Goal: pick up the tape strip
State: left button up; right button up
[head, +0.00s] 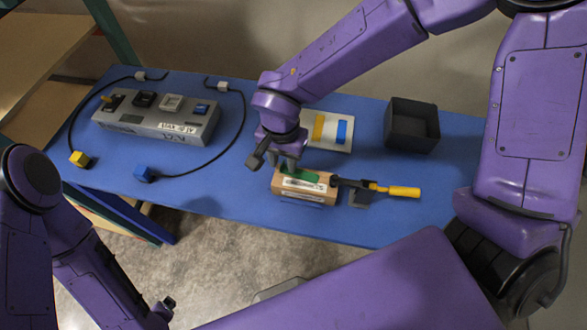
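A white card (331,146) lies on the blue table with a yellow strip (318,127) and a blue strip (341,132) side by side on it. These look like tape strips, and I cannot tell which one the task names. My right gripper (283,161) points down left of and in front of the card, by the back left of a wooden block (318,189) with a green top. Whether its fingers are open or touch the block is unclear. My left gripper (165,306) is low at the bottom left, away from the table, its finger state unclear.
A grey console (155,125) with several switches stands at the left, with cables ending in a yellow plug (80,159) and a blue plug (144,174). A yellow-handled tool (404,192) lies right of the block. A black open bin (411,126) stands behind. The table's right side is clear.

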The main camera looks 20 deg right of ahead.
jog(key=shift+s, duration=0.1)
jog(key=c, duration=0.5)
grip_shut()
jog(key=shift+w, duration=0.2)
